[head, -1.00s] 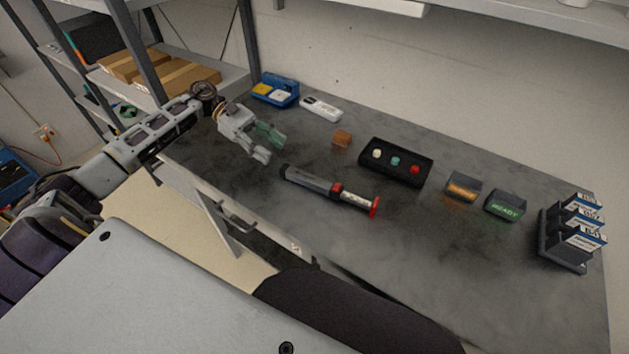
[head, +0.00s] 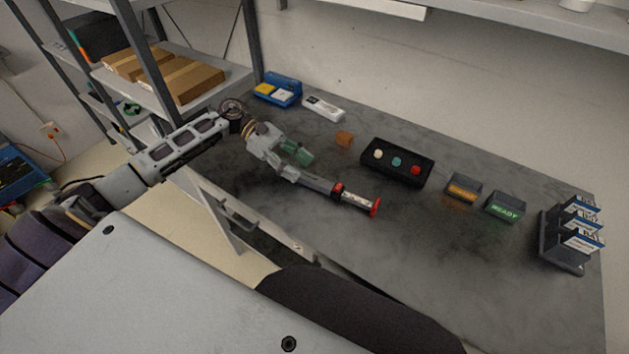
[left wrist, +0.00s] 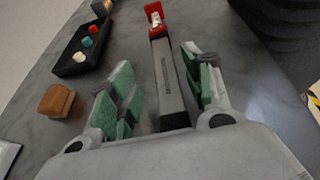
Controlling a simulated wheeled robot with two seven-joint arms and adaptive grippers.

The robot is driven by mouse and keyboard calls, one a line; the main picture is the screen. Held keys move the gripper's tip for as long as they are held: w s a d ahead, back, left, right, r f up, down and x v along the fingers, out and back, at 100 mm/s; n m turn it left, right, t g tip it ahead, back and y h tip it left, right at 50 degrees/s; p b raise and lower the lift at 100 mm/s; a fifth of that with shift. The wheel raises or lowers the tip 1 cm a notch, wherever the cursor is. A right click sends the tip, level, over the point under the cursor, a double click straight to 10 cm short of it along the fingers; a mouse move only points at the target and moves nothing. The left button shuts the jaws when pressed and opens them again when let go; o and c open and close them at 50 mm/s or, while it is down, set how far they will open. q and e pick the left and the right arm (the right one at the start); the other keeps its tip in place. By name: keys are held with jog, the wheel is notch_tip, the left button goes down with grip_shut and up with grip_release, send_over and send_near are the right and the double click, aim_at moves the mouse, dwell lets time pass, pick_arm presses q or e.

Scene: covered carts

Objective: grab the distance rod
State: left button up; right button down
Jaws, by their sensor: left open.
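The distance rod (head: 357,199) lies on the grey table in the head view, with a dark grey body, a red collar, a pale section and a red end disc. My left gripper (head: 298,167) is at its dark end and hides part of it. In the left wrist view the rod's dark body (left wrist: 168,88) runs between the two green-padded fingers of my left gripper (left wrist: 163,92). The fingers are open, with a gap visible on each side of the rod. My right gripper is not in view.
A black box with three coloured buttons (head: 429,172) stands behind the rod. A small orange-brown block (head: 344,139) is nearby. An amber-lit box (head: 462,188), a green READY box (head: 505,206) and a rack (head: 549,257) stand to the right. The table's front right is clear.

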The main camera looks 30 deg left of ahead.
aim_at(314, 179)
pick_arm(q)
jog(key=shift+d+f, duration=0.1)
jog(key=shift+d, duration=0.05)
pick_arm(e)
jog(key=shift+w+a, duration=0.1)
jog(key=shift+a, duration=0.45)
pick_arm(q)
jog(key=shift+p+x, duration=0.6)
jog(key=shift+x, duration=1.3)
jog(key=shift+s+d+f, duration=0.2)
jog(key=shift+s+d, duration=0.05)
jog(key=shift+d, duration=0.25)
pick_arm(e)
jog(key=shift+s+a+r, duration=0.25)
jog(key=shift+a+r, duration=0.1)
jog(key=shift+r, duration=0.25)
pick_arm(q)
jog(key=shift+c, duration=0.3)
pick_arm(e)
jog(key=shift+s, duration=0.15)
pick_arm(q)
grip_shut()
